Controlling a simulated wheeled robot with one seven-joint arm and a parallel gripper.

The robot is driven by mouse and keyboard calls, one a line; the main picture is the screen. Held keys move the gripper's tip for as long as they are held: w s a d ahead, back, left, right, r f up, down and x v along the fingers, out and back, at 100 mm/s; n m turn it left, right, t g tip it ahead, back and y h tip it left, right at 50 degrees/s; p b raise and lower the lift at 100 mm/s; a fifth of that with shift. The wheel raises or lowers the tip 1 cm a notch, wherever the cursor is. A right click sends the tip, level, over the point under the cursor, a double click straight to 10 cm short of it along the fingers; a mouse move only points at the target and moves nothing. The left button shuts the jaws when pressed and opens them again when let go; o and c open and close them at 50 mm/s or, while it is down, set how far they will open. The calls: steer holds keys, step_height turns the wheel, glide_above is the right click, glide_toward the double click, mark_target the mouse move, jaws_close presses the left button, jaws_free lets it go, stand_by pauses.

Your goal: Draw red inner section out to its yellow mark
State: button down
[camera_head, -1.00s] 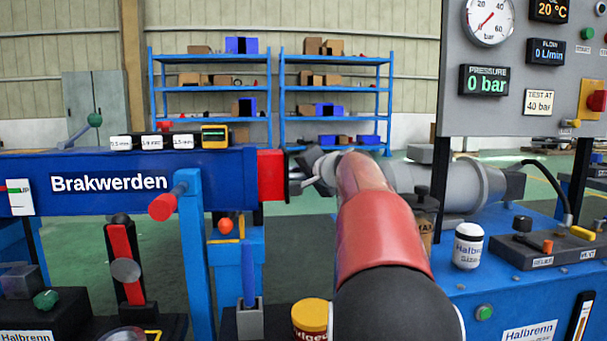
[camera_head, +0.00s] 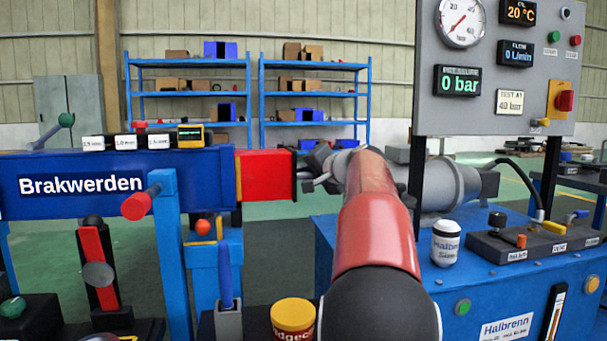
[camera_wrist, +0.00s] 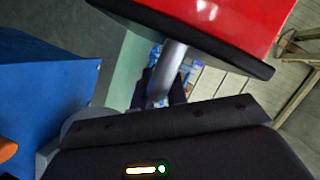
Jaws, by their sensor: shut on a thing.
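The red inner section (camera_head: 266,175) sticks out of the right end of the blue outer beam (camera_head: 75,186) marked "Brakwerden". My gripper (camera_head: 312,168) is at the free end of the red section, partly hidden by my own arm. In the wrist view the red section (camera_wrist: 220,30) fills the top, with a grey bar (camera_wrist: 172,65) running from its dark end edge down to my gripper (camera_wrist: 165,90). My gripper is shut on this bar; the fingertips are largely in shadow.
To the right, a blue bench (camera_head: 400,290) carries a gauge panel (camera_head: 490,65) and a white jar (camera_head: 445,243). A yellow-lidded can (camera_head: 293,317) stands low in front.

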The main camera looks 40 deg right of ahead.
steer(key=c, duration=1.5)
jaws_free()
steer(key=shift+d+f, duration=0.1)
steer(key=shift+d, duration=0.1)
steer(key=shift+o, duration=0.5)
steer(key=shift+a, duration=0.1)
steer(key=v, duration=0.7)
steer(key=shift+s, duration=0.45)
steer(key=shift+a, duration=0.1)
